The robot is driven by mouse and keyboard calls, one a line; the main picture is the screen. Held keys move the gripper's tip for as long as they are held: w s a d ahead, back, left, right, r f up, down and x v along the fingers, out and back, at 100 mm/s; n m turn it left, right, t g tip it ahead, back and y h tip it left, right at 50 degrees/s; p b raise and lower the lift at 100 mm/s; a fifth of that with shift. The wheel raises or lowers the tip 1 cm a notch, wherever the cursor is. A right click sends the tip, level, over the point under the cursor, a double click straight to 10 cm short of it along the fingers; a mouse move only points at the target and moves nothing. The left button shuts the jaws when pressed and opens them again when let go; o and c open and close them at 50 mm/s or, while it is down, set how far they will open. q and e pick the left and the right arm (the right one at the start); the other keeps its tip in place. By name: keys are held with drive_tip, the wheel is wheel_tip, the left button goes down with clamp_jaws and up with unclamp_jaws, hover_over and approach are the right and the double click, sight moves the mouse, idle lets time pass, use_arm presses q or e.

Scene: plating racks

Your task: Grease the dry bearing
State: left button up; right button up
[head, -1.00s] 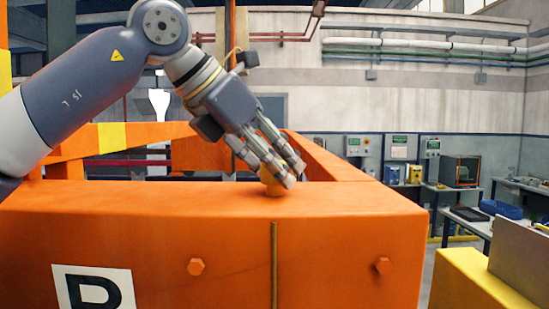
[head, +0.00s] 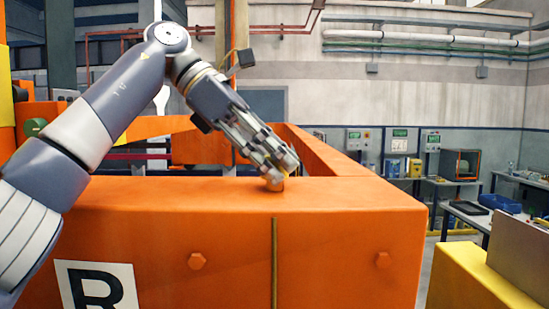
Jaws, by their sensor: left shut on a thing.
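My left gripper (head: 281,169) reaches down from the upper left to the top face of the orange frame (head: 180,197), near its inner edge. Its fingers are closed around a small orange-yellow piece (head: 273,184), which is mostly hidden and seems to touch or almost touch the frame top. I cannot tell what the piece is or whether it is fixed to the frame. No dry bearing or grease tool can be made out clearly. My right gripper is not in view.
The frame's front carries an R label (head: 98,288) and two bolt heads. A green round part (head: 36,127) shows at the left. A yellow block (head: 470,280) with an upright panel stands at the right. Benches with a blue tray (head: 500,204) are farther back.

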use_arm(q)
drive_tip(key=shift+r+m+g, duration=0.15)
drive_tip(key=shift+m+g, duration=0.55)
drive_tip(key=shift+m, duration=0.4)
idle(0.3)
drive_tip(key=o, duration=1.1)
drive_tip(key=shift+a, duration=0.1)
drive_tip(key=shift+n+t, duration=0.4)
drive_tip(key=shift+n, duration=0.2)
